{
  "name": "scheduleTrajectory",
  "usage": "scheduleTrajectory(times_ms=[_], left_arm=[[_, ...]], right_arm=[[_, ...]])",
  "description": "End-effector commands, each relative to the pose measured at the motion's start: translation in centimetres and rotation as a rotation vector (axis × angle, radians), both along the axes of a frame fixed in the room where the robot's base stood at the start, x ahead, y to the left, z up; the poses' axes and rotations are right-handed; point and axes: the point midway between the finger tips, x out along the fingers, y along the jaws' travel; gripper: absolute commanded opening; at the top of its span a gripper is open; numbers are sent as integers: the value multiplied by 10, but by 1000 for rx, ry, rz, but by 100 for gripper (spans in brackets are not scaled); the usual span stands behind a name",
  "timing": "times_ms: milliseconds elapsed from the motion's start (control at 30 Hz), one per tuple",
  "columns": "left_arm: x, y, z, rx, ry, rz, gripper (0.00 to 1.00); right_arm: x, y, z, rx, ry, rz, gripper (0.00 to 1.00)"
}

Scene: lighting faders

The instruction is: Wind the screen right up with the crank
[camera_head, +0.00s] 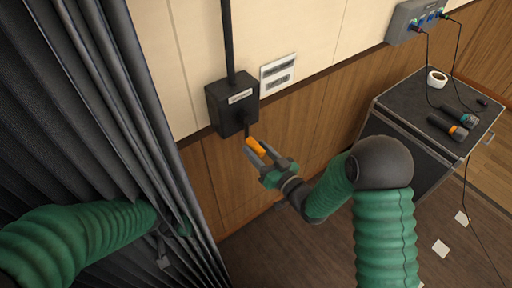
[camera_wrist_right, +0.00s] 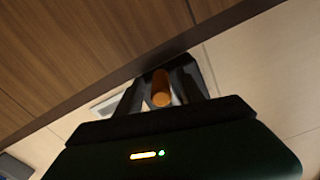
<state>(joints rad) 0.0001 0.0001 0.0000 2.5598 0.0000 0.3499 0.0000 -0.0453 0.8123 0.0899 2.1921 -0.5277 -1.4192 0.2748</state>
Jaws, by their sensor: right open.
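The crank's black gearbox (camera_head: 232,104) is on the wall, with a pale label and a dark rod rising from it. Its orange handle (camera_head: 255,145) sticks out below. My right gripper (camera_head: 259,152) is open at the handle, its fingers pointing toward the wall. In the right wrist view the orange handle (camera_wrist_right: 161,88) shows end-on between the two open fingers, with no clear grip on it. My left gripper (camera_head: 168,244) is low against the dark curtain, and its fingers are too dark to read. I cannot make out the screen in either view.
The dark pleated curtain (camera_head: 75,130) fills the left side. A label plate (camera_head: 278,73) is on the wall beside the gearbox. A black case (camera_head: 397,102) at the right carries a tape roll (camera_head: 437,79) and hand tools. A grey socket box (camera_head: 415,20) with cables is above it.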

Motion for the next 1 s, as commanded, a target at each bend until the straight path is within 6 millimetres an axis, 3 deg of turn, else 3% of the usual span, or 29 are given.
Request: scheduleTrajectory(times_ms=[333, 700, 1000], left_arm=[[0, 0, 0, 0, 0, 0, 0], [0, 0, 0, 0, 0, 0, 0], [0, 0, 0, 0, 0, 0, 0]], right_arm=[[8, 5, -1, 0, 2, -2, 45], [7, 5, 0, -1, 1, -2, 0], [7, 5, 0, -1, 1, -2, 0]])
